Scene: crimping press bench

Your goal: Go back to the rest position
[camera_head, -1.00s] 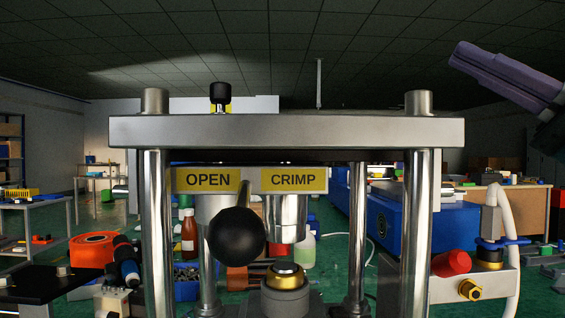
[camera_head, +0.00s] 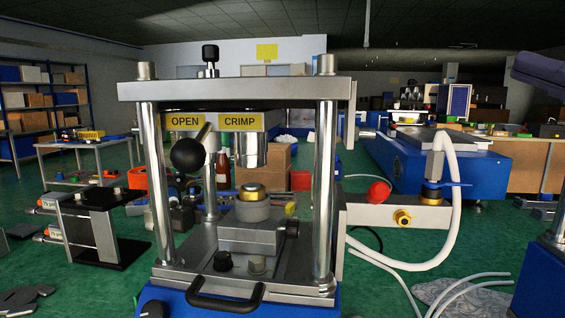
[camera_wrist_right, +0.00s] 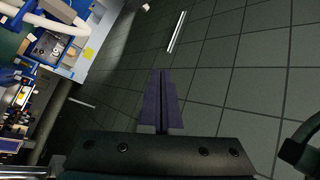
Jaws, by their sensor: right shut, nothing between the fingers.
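My right gripper (camera_head: 518,64) shows only as purple fingers at the upper right edge of the head view. It is raised in the air, well right of the press and apart from it. In the right wrist view, the two purple fingers (camera_wrist_right: 161,73) lie together with nothing between them, and point toward the ceiling. The crimping press (camera_head: 235,89) stands in the middle of the head view. Its black ball lever (camera_head: 188,154) is in front of the OPEN label. My left gripper is not in view.
A valve block with a red knob (camera_head: 378,192) and white hose (camera_head: 452,205) sticks out right of the press. A blue machine (camera_head: 400,160) stands behind it. A black-based fixture (camera_head: 95,245) is at left. The air around my right fingers looks clear.

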